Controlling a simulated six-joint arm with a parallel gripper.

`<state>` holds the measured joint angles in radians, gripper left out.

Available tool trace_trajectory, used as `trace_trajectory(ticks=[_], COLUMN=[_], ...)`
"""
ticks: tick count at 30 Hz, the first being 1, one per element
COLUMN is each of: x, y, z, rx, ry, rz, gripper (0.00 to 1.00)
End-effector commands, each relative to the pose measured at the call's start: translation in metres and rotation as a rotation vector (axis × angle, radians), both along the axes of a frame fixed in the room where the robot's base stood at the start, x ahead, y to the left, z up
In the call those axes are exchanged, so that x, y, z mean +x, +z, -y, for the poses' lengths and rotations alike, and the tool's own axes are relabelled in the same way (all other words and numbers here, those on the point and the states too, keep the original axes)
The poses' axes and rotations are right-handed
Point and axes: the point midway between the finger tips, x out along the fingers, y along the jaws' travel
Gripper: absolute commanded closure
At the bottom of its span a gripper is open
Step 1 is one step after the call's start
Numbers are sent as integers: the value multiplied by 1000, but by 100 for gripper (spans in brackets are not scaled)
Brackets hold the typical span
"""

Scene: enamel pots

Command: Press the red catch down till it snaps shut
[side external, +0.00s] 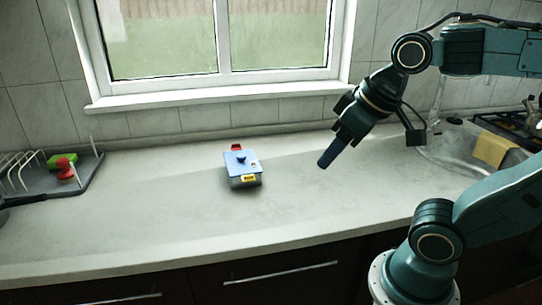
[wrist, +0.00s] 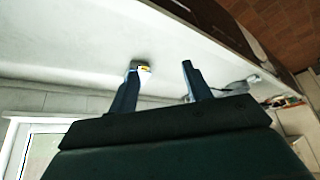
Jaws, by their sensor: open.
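A small box with a light blue lid (side external: 240,160) sits on the counter, left of my gripper. The red catch (side external: 237,147) is at the box's back edge and seems to stick up and out past the lid. A yellow catch (side external: 249,178) is on the front side. My gripper (side external: 326,162) is above the counter, well to the right of the box and apart from it. In the wrist view my gripper (wrist: 160,70) shows two spread fingers with nothing between them. The box (wrist: 145,68) is partly hidden behind the left finger there; its red catch is not visible.
A grey drying rack (side external: 90,172) with a green and red item stands at the far left, with a dark pan handle near it. A sink (side external: 455,150) with a yellow cloth (side external: 494,150) is on the right. The counter (side external: 150,215) around the box is clear.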

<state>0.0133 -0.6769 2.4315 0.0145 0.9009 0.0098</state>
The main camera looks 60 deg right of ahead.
Motion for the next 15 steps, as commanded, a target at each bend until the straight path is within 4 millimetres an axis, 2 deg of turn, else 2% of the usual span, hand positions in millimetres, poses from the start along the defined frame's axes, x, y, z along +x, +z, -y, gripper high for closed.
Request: trace_trajectory(ticks=[9, 15], x=[69, 118], y=[31, 43], z=[20, 37], rx=[6, 10], ry=[-109, -184], rz=[-20, -32], gripper=[51, 51])
